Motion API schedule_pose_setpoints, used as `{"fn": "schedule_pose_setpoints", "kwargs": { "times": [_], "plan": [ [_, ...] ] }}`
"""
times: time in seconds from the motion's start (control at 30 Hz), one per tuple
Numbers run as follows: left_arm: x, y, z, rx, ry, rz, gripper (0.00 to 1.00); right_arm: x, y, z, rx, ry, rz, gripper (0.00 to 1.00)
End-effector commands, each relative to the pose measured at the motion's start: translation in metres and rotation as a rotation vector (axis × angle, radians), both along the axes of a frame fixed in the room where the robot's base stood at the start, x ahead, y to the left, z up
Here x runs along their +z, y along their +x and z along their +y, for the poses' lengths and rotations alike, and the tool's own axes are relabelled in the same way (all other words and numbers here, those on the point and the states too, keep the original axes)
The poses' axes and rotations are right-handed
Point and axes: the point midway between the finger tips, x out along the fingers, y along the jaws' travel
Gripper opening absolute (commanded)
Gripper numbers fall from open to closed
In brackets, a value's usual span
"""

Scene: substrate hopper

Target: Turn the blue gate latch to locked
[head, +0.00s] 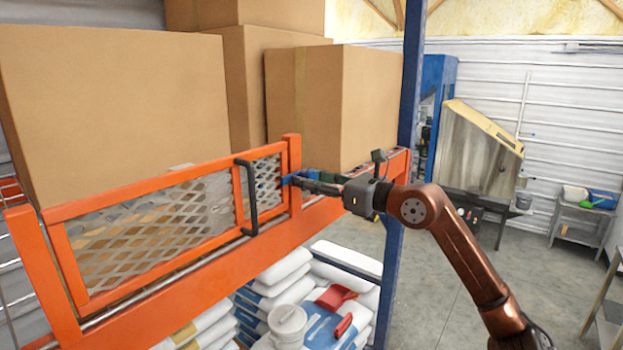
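The orange gate (60,213) with a metal mesh panel stands on the shelf at the left and centre of the head view. A black handle (246,197) is fixed upright on it. A small blue part, which looks like the gate latch (287,180), shows at the gate's right post. My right gripper (304,183) reaches in from the right, with its fingertips at the blue latch. The fingers and latch overlap, so I cannot tell whether they are shut on it or how far the latch is turned. My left gripper is not in view.
Large cardboard boxes (115,110) stand behind the gate. A blue rack upright (408,90) rises just behind my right gripper. White sacks (285,268) and a white bucket (288,325) sit below. A hopper (478,150) and open floor (450,290) lie to the right.

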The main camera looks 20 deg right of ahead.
Motion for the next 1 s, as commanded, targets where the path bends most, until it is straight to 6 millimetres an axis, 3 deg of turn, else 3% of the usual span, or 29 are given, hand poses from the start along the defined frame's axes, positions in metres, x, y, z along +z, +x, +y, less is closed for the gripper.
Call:
{"fn": "schedule_pose_setpoints", "kwargs": {
  "times": [0.47, 1.0],
  "plan": [
    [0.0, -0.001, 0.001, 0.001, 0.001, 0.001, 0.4, 0.003, -0.007, -0.006, -0.001, 0.004, -0.005, 0.43],
    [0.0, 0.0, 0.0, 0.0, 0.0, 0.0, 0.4, 0.001, -0.083, -0.066, -0.002, 0.001, -0.002, 0.43]
  ]
}}
